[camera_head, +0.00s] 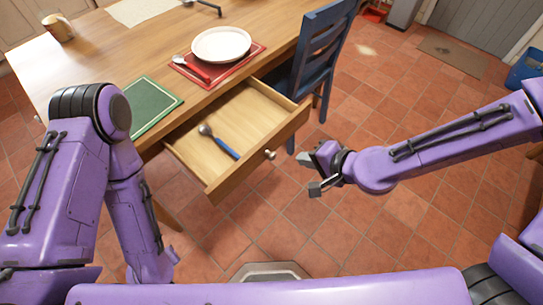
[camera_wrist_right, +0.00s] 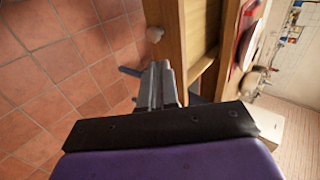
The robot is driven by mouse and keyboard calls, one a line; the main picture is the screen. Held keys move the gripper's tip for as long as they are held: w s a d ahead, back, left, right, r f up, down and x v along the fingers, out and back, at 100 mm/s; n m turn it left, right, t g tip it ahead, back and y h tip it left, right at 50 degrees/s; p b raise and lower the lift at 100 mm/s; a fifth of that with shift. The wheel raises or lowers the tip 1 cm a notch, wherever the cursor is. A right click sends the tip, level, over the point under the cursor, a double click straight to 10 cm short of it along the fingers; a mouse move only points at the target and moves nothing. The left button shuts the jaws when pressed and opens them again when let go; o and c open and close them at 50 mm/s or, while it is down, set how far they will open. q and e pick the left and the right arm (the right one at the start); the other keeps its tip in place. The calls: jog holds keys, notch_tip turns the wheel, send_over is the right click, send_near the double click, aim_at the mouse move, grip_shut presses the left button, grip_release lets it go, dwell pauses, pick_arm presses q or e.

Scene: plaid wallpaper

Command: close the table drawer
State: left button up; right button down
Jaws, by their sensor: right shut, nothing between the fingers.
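The wooden table drawer (camera_head: 258,155) stands pulled out from the table (camera_head: 145,65). It has a round knob (camera_head: 269,154) on its front, and a spoon with a blue handle (camera_head: 222,144) lies inside. My right gripper (camera_head: 316,176) is to the right of the drawer front, apart from it, shut and empty. In the right wrist view the closed fingers (camera_wrist_right: 160,86) point toward the drawer front (camera_wrist_right: 166,14), with the knob (camera_wrist_right: 155,34) beyond the tips. My left arm hangs at the left near the table's front edge; its gripper does not show.
A blue chair (camera_head: 312,55) stands right of the drawer, close to it. The table bears a white plate (camera_head: 221,44) on a red mat (camera_head: 232,66), a green mat (camera_head: 152,104) and a mug (camera_head: 58,27). The tiled floor before the drawer is clear.

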jog(key=b, duration=0.3)
send_near(264, 149)
jog(key=shift+x, duration=3.05)
jog(key=shift+d, duration=0.1)
